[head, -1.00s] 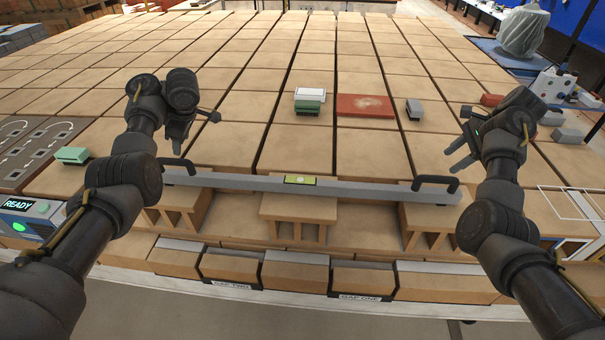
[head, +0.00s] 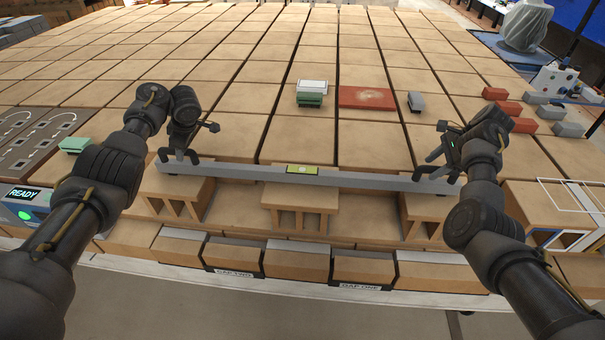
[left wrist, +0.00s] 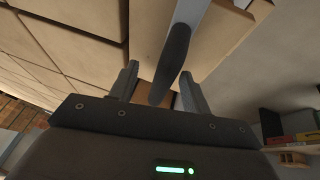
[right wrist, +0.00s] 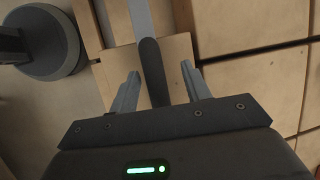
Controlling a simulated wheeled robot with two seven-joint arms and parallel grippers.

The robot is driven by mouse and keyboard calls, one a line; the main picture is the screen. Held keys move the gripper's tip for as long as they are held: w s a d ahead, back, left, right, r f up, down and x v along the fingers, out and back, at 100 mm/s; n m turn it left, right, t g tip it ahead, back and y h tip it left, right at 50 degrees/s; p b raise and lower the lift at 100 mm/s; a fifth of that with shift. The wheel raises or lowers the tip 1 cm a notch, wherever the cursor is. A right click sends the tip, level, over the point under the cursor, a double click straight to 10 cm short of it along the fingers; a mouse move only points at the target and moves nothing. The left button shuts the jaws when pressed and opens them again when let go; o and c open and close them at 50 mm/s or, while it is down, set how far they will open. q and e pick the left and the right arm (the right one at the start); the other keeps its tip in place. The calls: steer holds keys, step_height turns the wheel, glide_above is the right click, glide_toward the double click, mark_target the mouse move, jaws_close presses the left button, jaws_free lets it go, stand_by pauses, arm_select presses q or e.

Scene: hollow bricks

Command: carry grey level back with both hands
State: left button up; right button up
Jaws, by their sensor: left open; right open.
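The grey level (head: 350,179) is a long bar with a yellow-green vial (head: 303,169) at its middle and a black handle near each end. It lies across the tops of three hollow bricks near the front of the table. My left gripper (head: 180,157) is open at the left handle, and the left wrist view shows that dark handle (left wrist: 173,62) between the two fingers. My right gripper (head: 440,165) is open at the right handle, and the right wrist view shows that handle (right wrist: 152,70) between the fingers. Neither gripper is closed on its handle.
Behind the level lie a green and white block (head: 311,92), a red slab (head: 366,97) and a small grey block (head: 416,101). Several red and grey bricks (head: 508,108) sit at the right. A row of bricks (head: 295,265) runs along the front edge.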

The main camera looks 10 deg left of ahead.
arm_select(q)
steer(key=shift+s+a+f, duration=0.1)
steer(key=shift+a+f, duration=0.05)
steer(key=shift+f, duration=0.2)
arm_select(e)
steer(key=shift+s+a+f, duration=0.1)
steer(key=shift+a+f, duration=0.1)
steer(key=shift+f, duration=0.2)
arm_select(q)
steer(key=shift+s+a+f, duration=0.2)
steer(key=shift+s, duration=0.05)
arm_select(e)
steer(key=shift+s+a+f, duration=0.2)
steer(key=shift+s, duration=0.05)
arm_select(q)
steer(key=shift+w+a+f, duration=0.1)
steer(key=shift+w+f, duration=0.25)
arm_select(e)
steer(key=shift+w+f, duration=0.35)
arm_select(q)
steer(key=shift+s+r, duration=0.15)
steer(key=c, duration=0.5)
arm_select(e)
steer(key=shift+s+r, duration=0.15)
steer(key=shift+s, duration=0.05)
steer(key=c, duration=0.5)
arm_select(q)
jaws_close()
arm_select(e)
jaws_close()
